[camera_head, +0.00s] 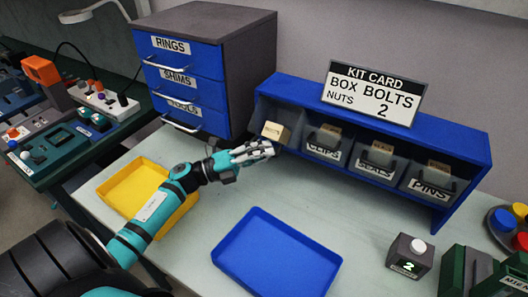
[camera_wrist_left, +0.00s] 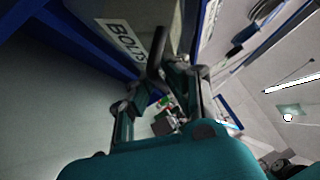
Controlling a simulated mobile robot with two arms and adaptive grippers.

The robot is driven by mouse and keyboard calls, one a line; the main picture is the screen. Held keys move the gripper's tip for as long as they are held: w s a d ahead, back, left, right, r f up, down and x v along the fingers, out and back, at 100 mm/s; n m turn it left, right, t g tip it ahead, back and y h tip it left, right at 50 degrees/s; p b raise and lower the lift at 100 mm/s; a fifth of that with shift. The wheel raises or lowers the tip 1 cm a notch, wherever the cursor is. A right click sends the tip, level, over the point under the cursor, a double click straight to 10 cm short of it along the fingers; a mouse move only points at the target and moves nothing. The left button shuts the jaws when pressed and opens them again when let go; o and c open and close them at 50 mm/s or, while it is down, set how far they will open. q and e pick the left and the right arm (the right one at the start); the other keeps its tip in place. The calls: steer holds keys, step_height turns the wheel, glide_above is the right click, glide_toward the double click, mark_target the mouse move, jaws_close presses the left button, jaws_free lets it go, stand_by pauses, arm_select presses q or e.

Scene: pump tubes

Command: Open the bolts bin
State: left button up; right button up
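The bolts bin is the leftmost bin of the blue rack (camera_head: 464,150); in the head view my left gripper and a carton (camera_head: 275,132) cover part of it. In the left wrist view its BOLTS label (camera_wrist_left: 125,38) is close by, with its dark handle (camera_wrist_left: 157,50) at my fingertips. My left gripper (camera_head: 264,150) reaches the bin's front from the left. In the left wrist view its fingers (camera_wrist_left: 162,75) converge on the handle and look shut on it, though the contact is partly hidden. I cannot tell whether the bin is pulled out. My right gripper is not in view.
Bins labelled CLIPS (camera_head: 325,147), SEALS and PINS (camera_head: 430,183) sit to the right in the rack, below a kit card (camera_head: 375,92). A drawer cabinet (camera_head: 245,60) stands behind my left arm. A yellow tray (camera_head: 125,187) and an empty blue tray (camera_head: 277,255) lie in front.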

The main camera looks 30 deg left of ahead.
arm_select(q)
steer(key=o, duration=0.3)
steer(key=v, duration=0.7)
steer(key=shift+s+a, duration=0.15)
steer(key=shift+a, duration=0.05)
stand_by(0.4)
